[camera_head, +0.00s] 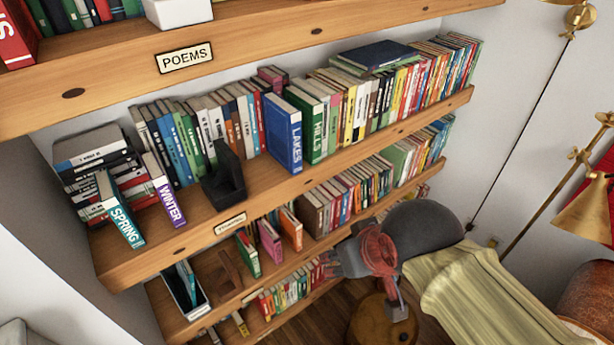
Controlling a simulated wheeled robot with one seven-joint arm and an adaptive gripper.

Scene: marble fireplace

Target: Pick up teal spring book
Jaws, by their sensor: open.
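The teal SPRING book (120,210) is at the left end of the upper book shelf. It leans against a stack of lying books, its spine facing outward and its lower end near the shelf's front edge. The purple WINTER book (166,192) leans just to its right, with a small gap between their lower ends. My gripper (335,262) is at the lower middle of the picture, far right of and below the SPRING book. It is open, small in view, and I see nothing in it.
The lying stack (90,150) is behind the SPRING book. A black bookend (224,178) stands right of WINTER. The blue LAKES book (284,132) is further right. The POEMS shelf (120,75) overhangs above. A lower shelf holds a white box (186,305). Brass lamps (585,215) stand right.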

